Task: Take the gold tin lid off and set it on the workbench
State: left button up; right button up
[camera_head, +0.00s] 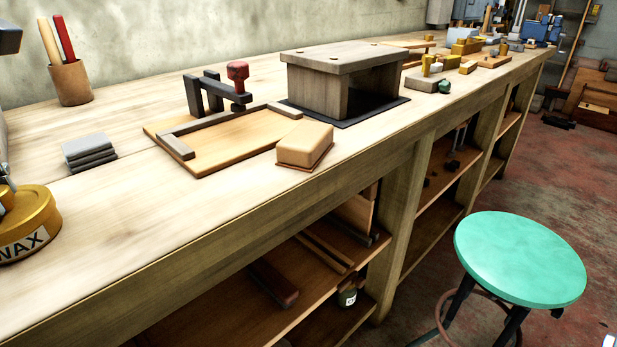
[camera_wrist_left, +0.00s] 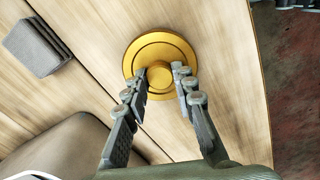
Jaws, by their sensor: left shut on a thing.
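The gold wax tin (camera_head: 32,232) stands on the workbench (camera_head: 165,215) at the left edge of the head view, partly cut off. Its round gold lid (camera_wrist_left: 162,48) is seen from above in the left wrist view, with a knob (camera_wrist_left: 159,77) at its centre. My left gripper (camera_wrist_left: 160,74) is over the lid with its fingers on both sides of the knob, shut on it. In the head view only a small part of this gripper (camera_head: 5,185) shows at the left edge. The lid appears seated on the tin.
Grey stacked pads (camera_head: 89,152) lie behind the tin. A cup with sticks (camera_head: 70,83), a wooden board with a clamp (camera_head: 215,150), a tan block (camera_head: 305,145) and a wooden stand (camera_head: 340,65) are further along. Bare bench lies right of the tin. A green stool (camera_head: 520,258) stands in front.

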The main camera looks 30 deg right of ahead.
pick_arm(q)
grip_shut()
jog(key=shift+r+p, duration=1.8)
jog(key=shift+r, duration=1.65)
